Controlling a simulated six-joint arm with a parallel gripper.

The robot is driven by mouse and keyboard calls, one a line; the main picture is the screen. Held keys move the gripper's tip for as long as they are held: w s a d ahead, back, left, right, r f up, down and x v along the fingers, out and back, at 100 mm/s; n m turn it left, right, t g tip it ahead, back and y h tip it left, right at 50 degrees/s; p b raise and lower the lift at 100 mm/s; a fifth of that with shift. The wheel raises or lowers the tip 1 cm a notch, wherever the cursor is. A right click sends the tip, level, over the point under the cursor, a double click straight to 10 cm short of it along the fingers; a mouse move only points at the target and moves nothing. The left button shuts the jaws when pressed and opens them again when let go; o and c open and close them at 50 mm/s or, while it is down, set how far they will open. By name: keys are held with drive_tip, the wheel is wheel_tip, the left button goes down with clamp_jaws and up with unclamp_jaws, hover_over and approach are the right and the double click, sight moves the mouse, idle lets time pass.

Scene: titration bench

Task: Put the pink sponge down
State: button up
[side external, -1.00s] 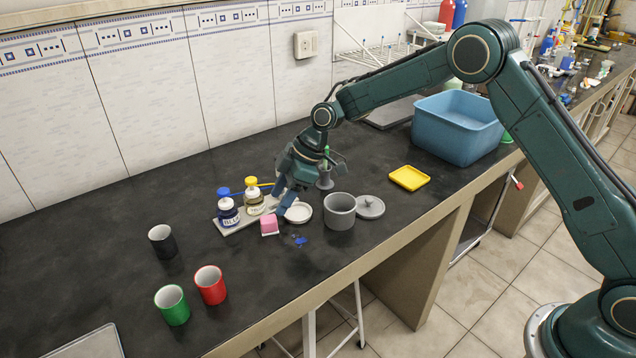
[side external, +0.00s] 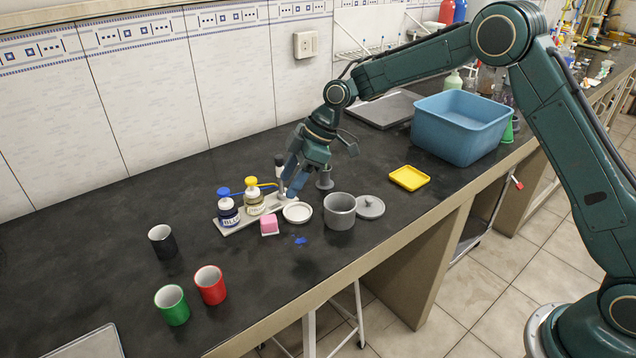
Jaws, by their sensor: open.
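The pink sponge (side external: 269,226) is a small block with a paler lower side. It sits on the dark bench, left of the white dish (side external: 297,212) and in front of the tray with the bottles. My gripper (side external: 287,190) is open and points down behind the white dish, up and to the right of the sponge. It is apart from the sponge. Its far finger is partly hidden by the near parts of the hand.
A grey pot (side external: 340,212) and its lid (side external: 370,207) stand right of the dish. Two capped bottles (side external: 228,213) stand on a light tray left of my gripper. Black, red (side external: 210,286) and green cups stand at the left. A yellow tray (side external: 409,178) and blue basin (side external: 461,127) are at the right.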

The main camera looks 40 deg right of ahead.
drive_tip(key=s+d+r+m+t+h, duration=0.1)
drive_tip(key=s+d+r+m+h, duration=0.2)
drive_tip(key=s+r, duration=0.5)
drive_tip(key=s+d+r+m+t, duration=0.1)
drive_tip(key=s+d+r+m, duration=0.3)
drive_tip(key=s+r, duration=0.5)
drive_tip(key=s+d+m+h, duration=0.1)
drive_tip(key=s+d+m, duration=0.2)
drive_tip(key=s, duration=0.8)
drive_tip(key=s+d+m+t+h, duration=0.1)
drive_tip(key=s+d+m, duration=0.2)
drive_tip(key=s, duration=0.8)
drive_tip(key=shift+d+f+m+h, duration=0.3)
drive_tip(key=shift+d+f, duration=0.1)
drive_tip(key=shift+d, duration=0.3)
drive_tip(key=shift+o, duration=0.4)
